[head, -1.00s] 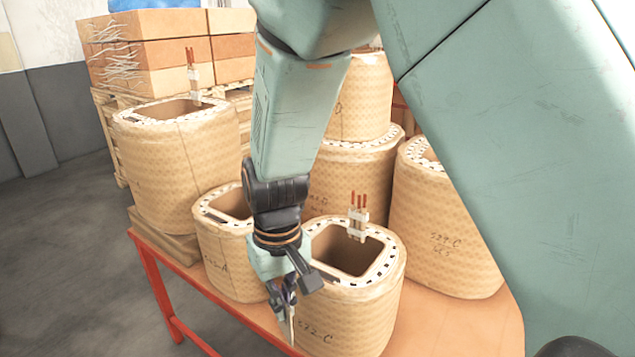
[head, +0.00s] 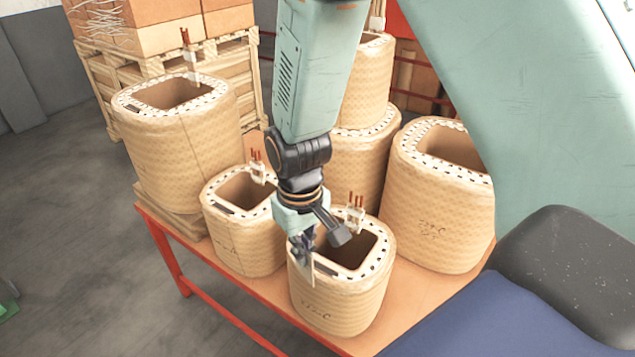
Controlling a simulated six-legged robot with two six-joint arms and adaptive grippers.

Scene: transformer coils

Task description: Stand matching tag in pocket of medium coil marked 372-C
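The medium coil (head: 345,300) stands at the table's front, wrapped in tan paper. Its handwritten mark is too blurred to read now; a second ago it looked like 372-C. My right gripper (head: 304,250) points down at the left side of this coil's rim. It appears shut on a thin pale tag (head: 311,272), seen nearly edge-on and hanging down by the rim. A dark strip (head: 326,270) lies along the front rim beside the tag. I cannot tell whether the tag touches the coil or is in a pocket. My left gripper is not in view.
A small coil (head: 243,245) stands close on the left, a large coil (head: 175,145) behind it. Another large coil (head: 430,215) is at the right, stacked coils (head: 362,155) behind. Upright leads (head: 355,213) rise from the front coil's rim. The orange table (head: 425,292) is bare at front right.

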